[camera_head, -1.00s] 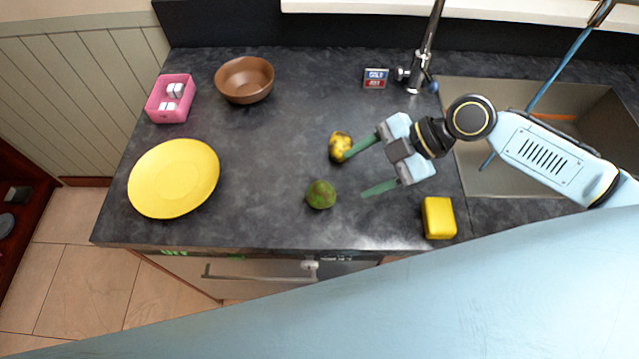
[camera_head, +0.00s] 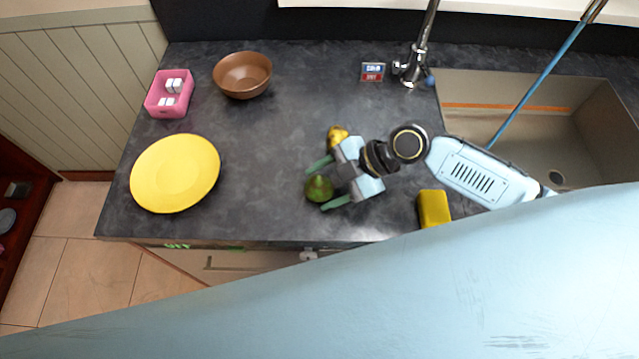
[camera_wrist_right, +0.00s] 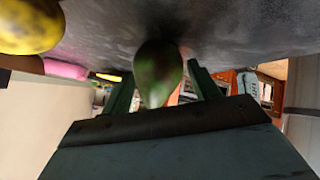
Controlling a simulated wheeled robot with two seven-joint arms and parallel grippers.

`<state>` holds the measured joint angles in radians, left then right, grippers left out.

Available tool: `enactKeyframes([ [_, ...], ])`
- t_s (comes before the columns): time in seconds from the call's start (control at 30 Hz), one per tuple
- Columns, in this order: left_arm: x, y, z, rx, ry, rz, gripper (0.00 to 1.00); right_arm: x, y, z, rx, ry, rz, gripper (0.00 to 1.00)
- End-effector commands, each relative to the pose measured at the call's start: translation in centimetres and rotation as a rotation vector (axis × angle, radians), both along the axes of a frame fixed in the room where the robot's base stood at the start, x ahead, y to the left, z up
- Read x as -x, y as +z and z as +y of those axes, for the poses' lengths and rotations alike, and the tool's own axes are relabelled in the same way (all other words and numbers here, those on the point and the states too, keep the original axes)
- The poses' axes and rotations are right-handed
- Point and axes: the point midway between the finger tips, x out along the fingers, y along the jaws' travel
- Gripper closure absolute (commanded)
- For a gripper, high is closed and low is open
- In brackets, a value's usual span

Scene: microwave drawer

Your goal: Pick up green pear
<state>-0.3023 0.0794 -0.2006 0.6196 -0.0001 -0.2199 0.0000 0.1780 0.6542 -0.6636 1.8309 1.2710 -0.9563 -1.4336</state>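The green pear (camera_head: 319,190) lies on the dark countertop (camera_head: 262,145) near its front edge. My right gripper (camera_head: 318,187) is open, with one finger on each side of the pear. In the right wrist view the pear (camera_wrist_right: 158,72) shows between the two green fingers (camera_wrist_right: 160,92). I cannot tell whether either finger touches it. My left gripper is not in view.
A yellow spotted fruit (camera_head: 337,135) sits just behind the right gripper. A yellow sponge (camera_head: 434,208) lies to the right. A yellow plate (camera_head: 175,173), pink box (camera_head: 153,103) and brown bowl (camera_head: 243,75) stand left. The sink (camera_head: 590,120) is at right.

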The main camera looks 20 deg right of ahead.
Motion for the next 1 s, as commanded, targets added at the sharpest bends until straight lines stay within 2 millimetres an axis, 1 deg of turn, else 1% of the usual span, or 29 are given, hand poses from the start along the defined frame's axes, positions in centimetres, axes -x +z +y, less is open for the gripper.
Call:
enactKeyframes([
  [0.03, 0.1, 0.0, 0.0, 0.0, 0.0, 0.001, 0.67, 0.0, 0.0, 0.0, 0.0, 0.0, 0.0, 0.44],
  [0.2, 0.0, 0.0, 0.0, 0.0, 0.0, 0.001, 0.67, 0.0, 0.0, 0.0, 0.0, 0.0, 0.0, 0.66],
  [0.27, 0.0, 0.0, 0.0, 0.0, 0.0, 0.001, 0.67, 0.0, 0.0, 0.0, 0.0, 0.0, 0.0, 0.74],
  [0.3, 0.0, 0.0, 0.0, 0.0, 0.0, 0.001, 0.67, 0.0, 0.1, 0.0, -0.001, 0.0, -0.001, 0.77],
  [0.47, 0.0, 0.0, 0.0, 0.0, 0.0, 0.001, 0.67, 0.0, 0.1, 0.0, -0.001, 0.0, -0.001, 0.77],
  [0.57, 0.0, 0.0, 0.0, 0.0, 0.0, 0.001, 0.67, -0.1, 0.5, 0.0, -0.001, 0.001, -0.003, 0.77],
  [0.67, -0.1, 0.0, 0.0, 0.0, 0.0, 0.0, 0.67, -0.1, 1.9, 0.0, -0.001, 0.002, -0.006, 0.77],
  [0.9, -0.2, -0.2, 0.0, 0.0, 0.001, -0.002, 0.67, -0.1, 6.7, 0.0, -0.001, 0.003, -0.007, 0.77],
  [1.0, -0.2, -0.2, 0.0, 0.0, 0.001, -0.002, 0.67, -0.1, 8.4, 0.0, 0.0, 0.002, -0.006, 0.77],
])
